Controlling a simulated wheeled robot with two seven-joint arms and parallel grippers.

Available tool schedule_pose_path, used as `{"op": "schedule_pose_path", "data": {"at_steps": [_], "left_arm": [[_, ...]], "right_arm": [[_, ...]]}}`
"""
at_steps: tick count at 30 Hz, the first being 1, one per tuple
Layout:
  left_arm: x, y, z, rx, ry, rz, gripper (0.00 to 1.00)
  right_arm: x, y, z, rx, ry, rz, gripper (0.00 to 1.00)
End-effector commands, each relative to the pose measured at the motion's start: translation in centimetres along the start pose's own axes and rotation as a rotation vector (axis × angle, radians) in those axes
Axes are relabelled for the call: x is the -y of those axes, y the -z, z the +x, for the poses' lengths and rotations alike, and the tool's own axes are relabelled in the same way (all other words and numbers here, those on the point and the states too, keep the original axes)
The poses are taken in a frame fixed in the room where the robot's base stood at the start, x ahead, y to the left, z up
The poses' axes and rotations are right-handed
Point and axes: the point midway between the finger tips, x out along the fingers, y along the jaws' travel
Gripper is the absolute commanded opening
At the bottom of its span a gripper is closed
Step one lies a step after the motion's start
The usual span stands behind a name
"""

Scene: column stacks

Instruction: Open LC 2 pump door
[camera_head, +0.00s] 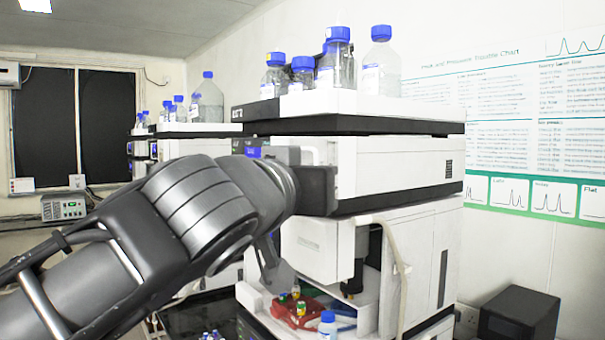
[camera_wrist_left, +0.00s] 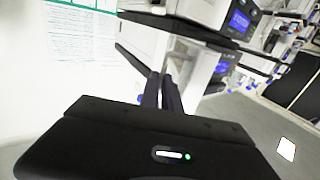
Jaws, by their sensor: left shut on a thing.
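The near instrument stack stands in the middle of the head view. Its white upper module, which I take for the LC 2 pump (camera_head: 395,165), sits under the bottle tray. My left arm reaches across to the front of this module. My left gripper (camera_head: 318,188) is at the module's front left edge, and its fingertips are hard to make out there. In the left wrist view the two dark fingers (camera_wrist_left: 163,92) are close together, shut on the edge of the pump door. The arm and gripper hide most of the door, so how far it stands open is unclear. My right gripper is not seen.
Several blue-capped bottles (camera_head: 338,60) stand on the white top tray (camera_head: 350,104). Below, a red tray (camera_head: 298,318) with small vials sits in the open lower module. A beige tube (camera_head: 397,250) hangs down the front. A second stack (camera_head: 190,130) stands farther left.

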Motion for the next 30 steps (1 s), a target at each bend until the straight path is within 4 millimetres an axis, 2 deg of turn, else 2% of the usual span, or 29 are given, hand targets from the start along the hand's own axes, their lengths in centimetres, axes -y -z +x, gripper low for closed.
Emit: {"op": "schedule_pose_path", "data": {"at_steps": [9, 24, 25, 30], "left_arm": [[-0.87, -0.17, 0.52, 0.002, 0.121, 0.000, 0.00], [-0.85, -0.20, 0.61, 0.003, 0.148, 0.002, 0.00], [-0.85, -0.21, 0.61, 0.003, 0.148, 0.002, 0.08], [-0.89, -0.16, 0.57, 0.002, 0.147, 0.002, 0.22]], "right_arm": [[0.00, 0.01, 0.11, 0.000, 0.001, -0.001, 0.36], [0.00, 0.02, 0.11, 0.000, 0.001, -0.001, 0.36], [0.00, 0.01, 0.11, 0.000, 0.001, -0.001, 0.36], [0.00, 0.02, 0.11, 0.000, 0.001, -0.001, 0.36]]}}
